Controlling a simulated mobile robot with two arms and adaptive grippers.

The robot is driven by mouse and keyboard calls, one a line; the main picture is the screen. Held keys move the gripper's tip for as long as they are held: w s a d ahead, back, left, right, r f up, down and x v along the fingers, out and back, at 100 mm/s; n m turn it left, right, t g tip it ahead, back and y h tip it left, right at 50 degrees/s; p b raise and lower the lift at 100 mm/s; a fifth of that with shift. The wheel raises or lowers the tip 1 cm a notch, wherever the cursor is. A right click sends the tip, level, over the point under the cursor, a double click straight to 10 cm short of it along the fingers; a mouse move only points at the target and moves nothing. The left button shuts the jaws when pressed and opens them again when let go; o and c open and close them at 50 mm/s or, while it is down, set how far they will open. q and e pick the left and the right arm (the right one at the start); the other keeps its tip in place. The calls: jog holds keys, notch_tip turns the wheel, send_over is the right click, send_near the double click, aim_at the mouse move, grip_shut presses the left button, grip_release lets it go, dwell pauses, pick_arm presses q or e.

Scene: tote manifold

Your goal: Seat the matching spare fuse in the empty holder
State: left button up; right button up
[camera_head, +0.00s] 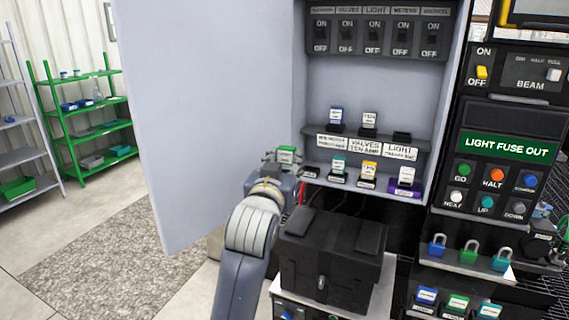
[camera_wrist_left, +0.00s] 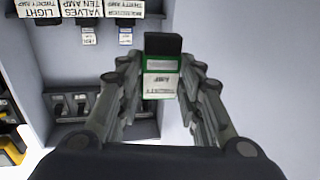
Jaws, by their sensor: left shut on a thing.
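My left gripper (camera_head: 285,159) is shut on a green and white fuse (camera_head: 287,152), held just left of the cabinet's fuse shelves. In the left wrist view the fuse (camera_wrist_left: 160,80) sits between the fingers, its black end up; its upside-down label is only partly readable, with "AMP" showing. On the upper shelf the empty black holder (camera_head: 402,136) stands above the LIGHT label (camera_head: 401,152). My right gripper is not in view.
The open cabinet door (camera_head: 205,110) is to the left. A black case (camera_head: 332,255) sits below. A panel (camera_head: 508,148) at right reads LIGHT FUSE OUT.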

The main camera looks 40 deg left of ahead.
pick_arm(q)
notch_tip(320, 180, up, 2)
jog(key=shift+w+r+p, duration=0.1)
jog(key=shift+r+p, duration=0.1)
jog(key=shift+p, duration=0.7)
notch_tip(320, 180, up, 6)
jog(key=shift+r+p, duration=0.25)
jog(key=shift+p, duration=0.2)
dwell(1.1)
